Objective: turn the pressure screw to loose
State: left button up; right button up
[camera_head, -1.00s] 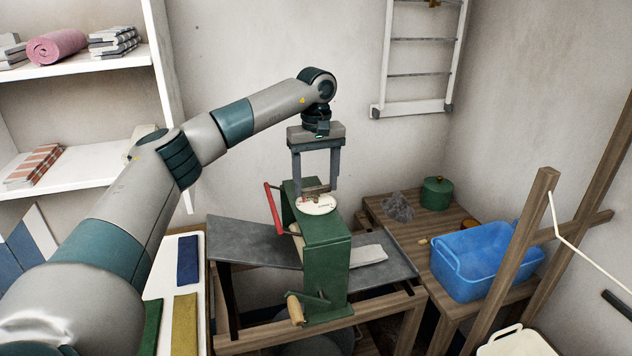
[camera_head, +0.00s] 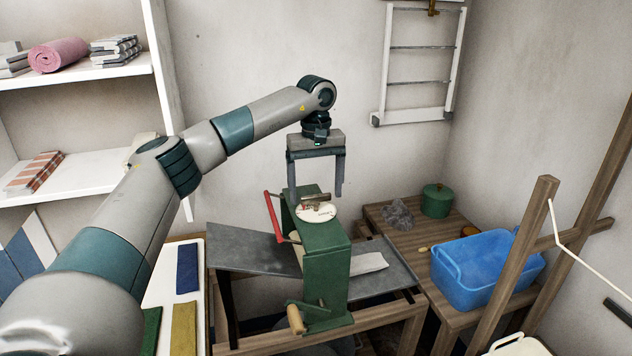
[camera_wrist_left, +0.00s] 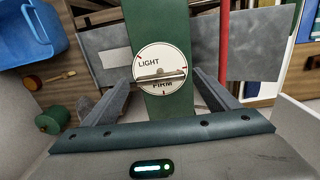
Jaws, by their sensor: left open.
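The pressure screw is a small T-bar (camera_wrist_left: 160,76) above a round white dial (camera_head: 318,213) on top of the green mangle (camera_head: 327,260). In the left wrist view the dial (camera_wrist_left: 150,58) reads LIGHT, with FIRM partly covered by the bar; I see no word for loose. The bar lies nearly level across that picture. My left gripper (camera_head: 316,194) points down over the dial, its fingers spread on either side of the bar and apart from it. It also shows in the left wrist view (camera_wrist_left: 160,88). My right gripper is out of view.
A red lever (camera_head: 271,217) stands close beside the dial. A wooden-handled crank (camera_head: 296,318) is low on the mangle's front. A blue tub (camera_head: 480,268) and a green pot (camera_head: 436,201) stand on the wooden table to the right. Shelves (camera_head: 90,76) are at left.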

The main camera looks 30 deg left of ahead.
pick_arm(q)
jog(key=shift+r, duration=0.1)
jog(key=shift+r, duration=0.5)
notch_tip(320, 180, up, 11)
jog(key=b, duration=0.3)
notch_tip(320, 180, up, 5)
send_over(317, 195)
jog(key=shift+a+r+p, duration=0.15)
jog(key=shift+p, duration=0.25)
